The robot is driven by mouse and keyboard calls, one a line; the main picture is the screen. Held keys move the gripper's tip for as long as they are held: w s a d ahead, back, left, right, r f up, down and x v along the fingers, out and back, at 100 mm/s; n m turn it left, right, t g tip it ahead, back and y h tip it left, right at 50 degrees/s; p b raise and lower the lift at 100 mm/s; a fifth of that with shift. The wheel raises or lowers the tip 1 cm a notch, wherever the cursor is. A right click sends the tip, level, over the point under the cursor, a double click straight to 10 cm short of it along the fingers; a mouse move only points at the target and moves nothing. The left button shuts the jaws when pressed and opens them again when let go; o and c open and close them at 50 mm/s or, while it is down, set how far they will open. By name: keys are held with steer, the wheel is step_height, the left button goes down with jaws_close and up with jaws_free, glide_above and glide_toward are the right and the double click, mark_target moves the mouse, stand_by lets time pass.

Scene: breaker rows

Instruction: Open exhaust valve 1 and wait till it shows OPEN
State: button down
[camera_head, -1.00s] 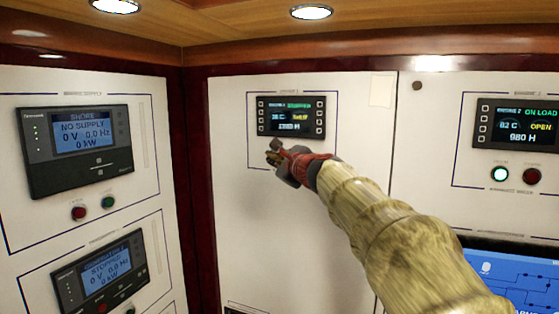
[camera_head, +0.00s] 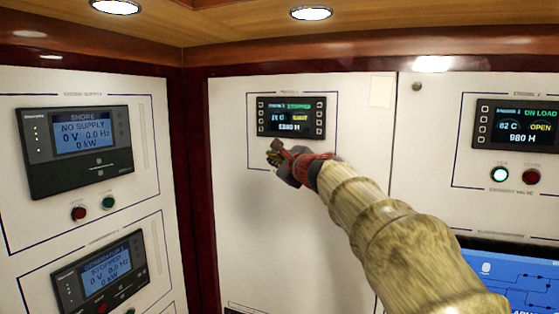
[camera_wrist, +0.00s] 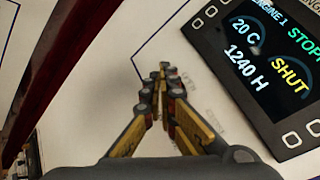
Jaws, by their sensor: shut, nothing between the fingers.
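The engine 1 panel (camera_head: 291,117) is on the white wall in the head view. Its display (camera_wrist: 265,50) in the wrist view reads ENGINE 1, 20 C, SHUT in yellow and 1240 H, with a green status word cut off at the edge. My gripper (camera_head: 274,151) is shut and empty, just below the left part of this panel. In the wrist view its closed fingertips (camera_wrist: 163,68) are over the white panel, left of the display. The engine 1 valve buttons are hidden behind my gripper and arm. I cannot tell whether the fingertips touch a button.
At the right, the engine 2 panel (camera_head: 516,125) reads ON LOAD and OPEN, with a lit green button (camera_head: 499,174) and a dark red button (camera_head: 532,176) below. Shore supply (camera_head: 75,150) and generator (camera_head: 100,270) panels are on the left wall. A blue screen (camera_head: 515,275) is at lower right.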

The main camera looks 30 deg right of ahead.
stand_by(0.6)
steer(key=shift+w+d, duration=0.3)
steer(key=shift+d, duration=0.05)
steer(key=shift+w+d, duration=0.2)
steer(key=shift+d, duration=0.1)
stand_by(0.8)
stand_by(0.4)
steer(key=shift+s+a, duration=0.5)
steer(key=shift+a, duration=0.15)
steer(key=s+a, duration=0.1)
steer(key=a, duration=0.1)
steer(key=s+a, duration=0.2)
stand_by(0.4)
stand_by(0.7)
